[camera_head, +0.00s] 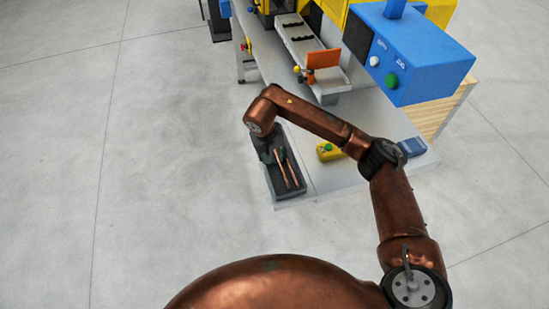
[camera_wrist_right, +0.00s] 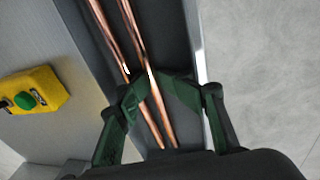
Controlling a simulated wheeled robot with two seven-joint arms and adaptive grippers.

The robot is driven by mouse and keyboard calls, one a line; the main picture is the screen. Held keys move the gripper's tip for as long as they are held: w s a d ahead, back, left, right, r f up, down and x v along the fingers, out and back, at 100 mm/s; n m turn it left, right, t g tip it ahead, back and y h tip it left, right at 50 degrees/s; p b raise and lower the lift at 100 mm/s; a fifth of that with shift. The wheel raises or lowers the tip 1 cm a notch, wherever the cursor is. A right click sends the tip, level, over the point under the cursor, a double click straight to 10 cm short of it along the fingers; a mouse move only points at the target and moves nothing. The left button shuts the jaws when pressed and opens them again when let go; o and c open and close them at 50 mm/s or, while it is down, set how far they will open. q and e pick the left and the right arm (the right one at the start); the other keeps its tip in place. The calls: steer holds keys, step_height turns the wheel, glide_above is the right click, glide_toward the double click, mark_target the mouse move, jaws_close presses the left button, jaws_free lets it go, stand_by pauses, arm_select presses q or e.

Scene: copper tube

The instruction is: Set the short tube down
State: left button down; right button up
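Two slim copper tubes lie side by side, lengthwise, at the dark tray (camera_head: 271,186). One tube (camera_head: 281,168) is on the left and the other (camera_head: 292,170) on the right. In the right wrist view the left tube (camera_wrist_right: 108,38) and right tube (camera_wrist_right: 136,38) run off the top edge, so I cannot tell which is shorter. My right gripper (camera_wrist_right: 154,82) is over the tray, its green fingertips close together around the right tube. The fingers partly cover both tubes. My left gripper is not in view.
The tray stands at the near left corner of the pale table (camera_head: 300,201). To its right are a yellow box with a green button (camera_head: 328,151) and a blue device (camera_head: 412,146). A blue control box (camera_head: 415,55) and a machine channel with an orange plate (camera_head: 323,60) stand behind.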

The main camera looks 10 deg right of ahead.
stand_by(0.3)
steer(key=shift+r, duration=0.2)
steer(key=w+v, duration=0.1)
steer(key=v, duration=0.7)
steer(key=shift+s+r, duration=0.25)
steer(key=shift+s, duration=0.15)
